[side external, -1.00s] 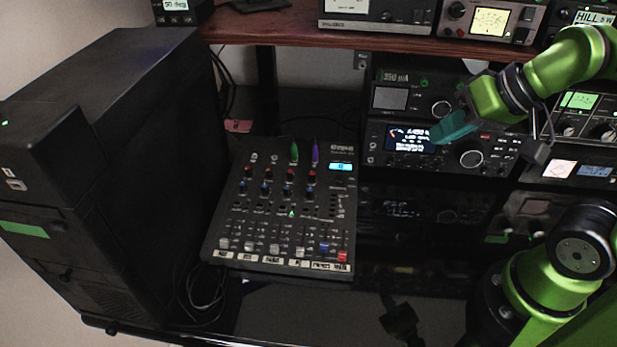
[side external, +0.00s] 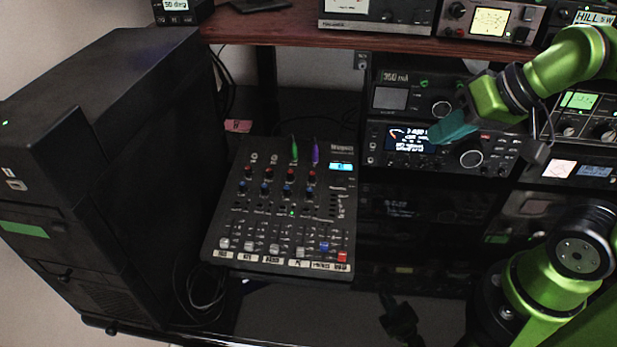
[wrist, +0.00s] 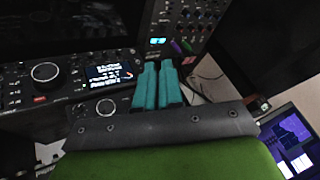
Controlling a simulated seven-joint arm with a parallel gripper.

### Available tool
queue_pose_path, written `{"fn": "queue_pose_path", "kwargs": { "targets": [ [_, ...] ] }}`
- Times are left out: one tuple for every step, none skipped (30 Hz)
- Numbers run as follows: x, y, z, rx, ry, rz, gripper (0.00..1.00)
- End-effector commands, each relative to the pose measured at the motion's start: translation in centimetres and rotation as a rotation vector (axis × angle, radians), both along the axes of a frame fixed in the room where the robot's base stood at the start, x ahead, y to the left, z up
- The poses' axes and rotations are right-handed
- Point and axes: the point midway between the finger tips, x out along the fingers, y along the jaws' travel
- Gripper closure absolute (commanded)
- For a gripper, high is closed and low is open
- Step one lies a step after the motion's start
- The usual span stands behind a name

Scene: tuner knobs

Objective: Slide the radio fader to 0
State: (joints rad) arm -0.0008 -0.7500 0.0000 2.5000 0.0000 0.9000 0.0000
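The mixer (side external: 228,208) lies on the desk in the side external view, with a row of fader caps along its near edge. Several caps are pale grey, one is blue (side external: 324,246) and one is red (side external: 342,256). White labels sit below them, too small to read surely, so I cannot tell which is the radio fader. My gripper (side external: 436,134) has teal fingers and hangs to the right of the mixer, in front of a radio display, apart from the faders. In the wrist view the fingertips (wrist: 159,66) are close together with nothing between them. The fader row is out of sight there.
A radio with a lit display (side external: 410,140) stands behind my gripper. A black computer tower (side external: 120,160) is left of the mixer. Green and purple plugs (side external: 315,153) rise from the mixer's far end. A wooden shelf (side external: 290,32) runs above. Space over the faders is clear.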

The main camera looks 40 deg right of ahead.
Motion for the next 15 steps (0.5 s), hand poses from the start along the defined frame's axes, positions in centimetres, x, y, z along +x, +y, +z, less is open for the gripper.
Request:
{"fn": "queue_pose_path", "kwargs": {
  "targets": [
    [0.0,0.3,-0.1,0.000,0.003,0.012,0.85],
    [0.0,0.6,-0.4,0.000,0.016,0.025,0.80],
    [0.1,1.0,-0.9,0.000,0.039,0.043,0.74],
    [0.3,1.5,-1.2,-0.002,0.056,0.062,0.69],
    [0.6,2.0,-1.3,-0.005,0.072,0.083,0.65],
    [1.2,2.8,-1.4,-0.012,0.095,0.117,0.59],
    [1.8,3.5,-1.5,-0.017,0.115,0.143,0.58],
    [2.4,4.3,-1.5,-0.020,0.140,0.166,0.58],
    [3.3,5.5,-1.5,-0.024,0.175,0.191,0.58],
    [3.9,6.4,-1.5,-0.026,0.204,0.203,0.58],
    [4.6,7.4,-1.5,-0.028,0.233,0.213,0.58],
    [5.4,8.8,-1.6,-0.029,0.271,0.220,0.58],
    [6.0,9.8,-1.7,-0.032,0.302,0.220,0.58],
    [6.6,10.9,-1.8,-0.035,0.332,0.218,0.58],
    [7.4,12.4,-2.1,-0.039,0.372,0.210,0.58]
  ]
}}
